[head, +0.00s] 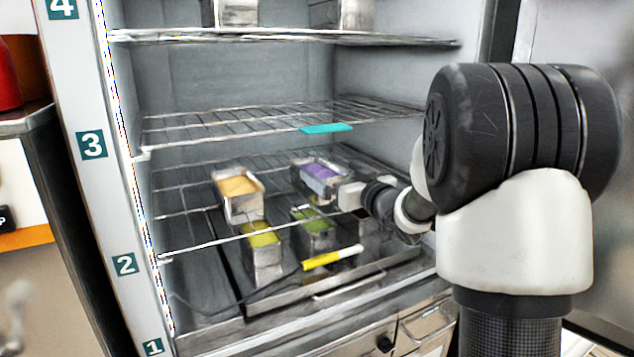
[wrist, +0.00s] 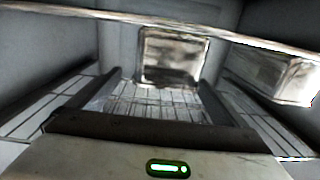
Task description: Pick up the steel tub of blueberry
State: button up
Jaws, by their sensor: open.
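The steel tub of blueberry (head: 320,174), with a purple top, stands on the wire shelf by label 2, right of the middle. My gripper (head: 350,195) comes in from the right, close beside this tub. Its fingers are hard to make out in the head view. In the wrist view my gripper (wrist: 160,80) has its two dark fingers spread wide. A steel tub (wrist: 172,58) shows ahead between the fingertips, with its contents out of sight. From its place it looks like the blueberry tub, but I cannot be sure. I see no contact.
An orange-topped tub (head: 239,190) stands to the left on the same shelf. A yellow-topped tub (head: 262,250) and a green-topped tub (head: 315,230) sit lower. The wire shelf by label 3 (head: 240,127) lies above, with no tubs on it. Another steel tub (wrist: 292,78) shows right in the wrist view.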

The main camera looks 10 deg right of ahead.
jog(key=shift+w+a, duration=0.25)
jog(key=shift+w, duration=0.45)
jog(key=w, duration=0.1)
jog(key=w+a, duration=0.2)
jog(key=shift+w+a+f, duration=0.1)
jog(key=shift+w+f, duration=0.25)
jog(key=shift+w+a, duration=0.1)
jog(key=shift+w, duration=0.4)
jog(key=c, duration=1.6)
jog(key=shift+r, duration=0.2)
jog(key=shift+c, duration=0.2)
